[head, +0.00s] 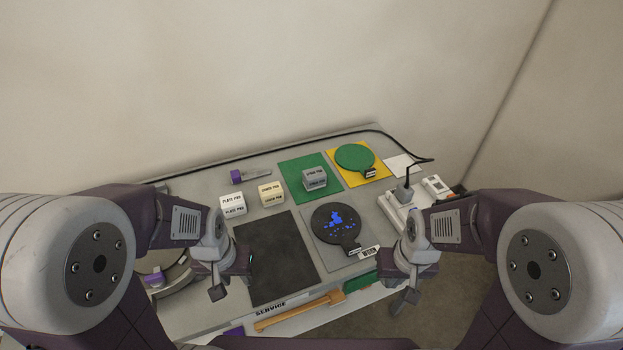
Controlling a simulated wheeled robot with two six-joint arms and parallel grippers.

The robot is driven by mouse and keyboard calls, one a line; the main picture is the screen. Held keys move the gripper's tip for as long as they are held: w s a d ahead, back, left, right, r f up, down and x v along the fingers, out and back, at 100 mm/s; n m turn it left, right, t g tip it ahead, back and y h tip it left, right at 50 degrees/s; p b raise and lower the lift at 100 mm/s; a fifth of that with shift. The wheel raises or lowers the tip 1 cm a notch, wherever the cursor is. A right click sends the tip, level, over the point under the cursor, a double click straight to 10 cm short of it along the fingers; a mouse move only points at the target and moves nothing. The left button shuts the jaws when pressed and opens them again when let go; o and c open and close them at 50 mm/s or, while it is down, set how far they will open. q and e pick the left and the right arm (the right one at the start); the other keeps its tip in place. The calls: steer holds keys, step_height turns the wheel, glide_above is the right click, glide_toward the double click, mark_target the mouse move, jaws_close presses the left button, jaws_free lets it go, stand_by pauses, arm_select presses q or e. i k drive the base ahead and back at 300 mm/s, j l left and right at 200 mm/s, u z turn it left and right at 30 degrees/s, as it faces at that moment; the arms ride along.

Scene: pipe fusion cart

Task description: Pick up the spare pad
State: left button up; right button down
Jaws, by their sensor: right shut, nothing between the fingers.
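A grey block (315,179) with small lettering sits on the green mat at the back of the cart top; its label is too small to read surely, but it may be the spare pad. A white block (233,204) labelled as a plate pad and a cream block (271,193) stand to its left. My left gripper (231,278) is over the left front of the cart, its fingers seemingly apart, with nothing visible between them. My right gripper (404,301) is shut and empty, off the cart's front right. Both grippers are well apart from the blocks.
A black mat (273,261) fills the middle front. A dark round plate with blue marks (336,224) lies right of it, a green round plate (355,157) on a yellow mat behind. A white device (402,212) stands at the right edge. A black cable runs along the back.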

mark_target(314, 178)
steer(key=i+j+z, duration=0.6)
steer(key=z, duration=0.15)
